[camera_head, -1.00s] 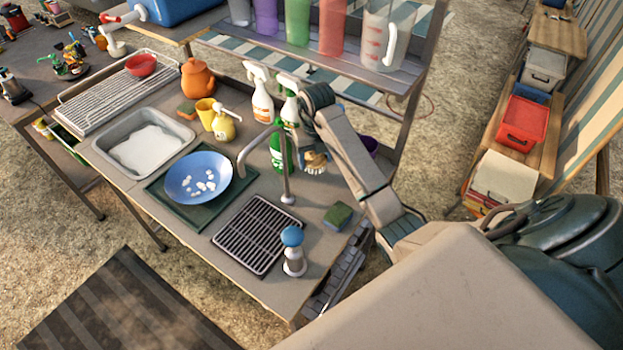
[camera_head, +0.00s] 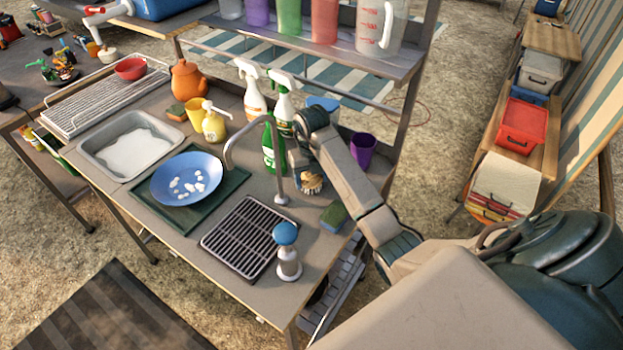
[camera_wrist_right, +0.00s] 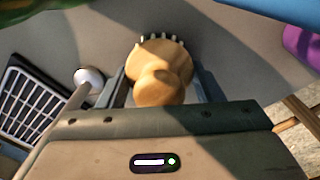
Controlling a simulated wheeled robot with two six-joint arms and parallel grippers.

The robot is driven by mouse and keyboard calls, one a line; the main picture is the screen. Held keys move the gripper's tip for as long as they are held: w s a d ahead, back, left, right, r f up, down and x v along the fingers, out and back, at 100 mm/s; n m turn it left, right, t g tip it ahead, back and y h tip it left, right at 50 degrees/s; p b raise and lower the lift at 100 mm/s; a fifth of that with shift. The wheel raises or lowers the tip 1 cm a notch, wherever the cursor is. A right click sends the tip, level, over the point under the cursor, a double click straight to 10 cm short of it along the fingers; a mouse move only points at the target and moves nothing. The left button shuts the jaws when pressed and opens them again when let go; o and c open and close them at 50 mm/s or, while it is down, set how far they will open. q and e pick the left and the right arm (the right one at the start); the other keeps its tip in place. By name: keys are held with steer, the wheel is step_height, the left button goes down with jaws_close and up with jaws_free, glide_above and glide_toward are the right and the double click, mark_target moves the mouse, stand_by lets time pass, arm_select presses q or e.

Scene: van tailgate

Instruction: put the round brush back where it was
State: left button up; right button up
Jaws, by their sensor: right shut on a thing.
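The round brush (camera_head: 309,181) has a tan wooden body with bristles along its edge. In the right wrist view the brush (camera_wrist_right: 160,70) sits between the fingers of my right gripper (camera_wrist_right: 158,88), with its bristles pointing away from the palm. My right gripper (camera_head: 303,165) is shut on it, low over the counter (camera_head: 215,222) just right of the tap's base. I cannot tell whether the bristles touch the counter. The left gripper is not in view.
The curved tap (camera_head: 278,165) and green bottle (camera_head: 268,152) stand close left of the brush. Spray bottles (camera_head: 284,100) stand behind. A blue-topped dispenser (camera_head: 287,250) is near the front edge.

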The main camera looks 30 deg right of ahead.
steer(key=shift+s+f, duration=0.1)
steer(key=shift+f, duration=0.15)
steer(key=o, duration=1)
steer(key=shift+r, duration=0.1)
steer(key=shift+o, duration=0.2)
steer(key=shift+r, duration=0.15)
step_height(320, 180, up, 12)
steer(key=p, duration=1)
steer(key=shift+p, duration=0.4)
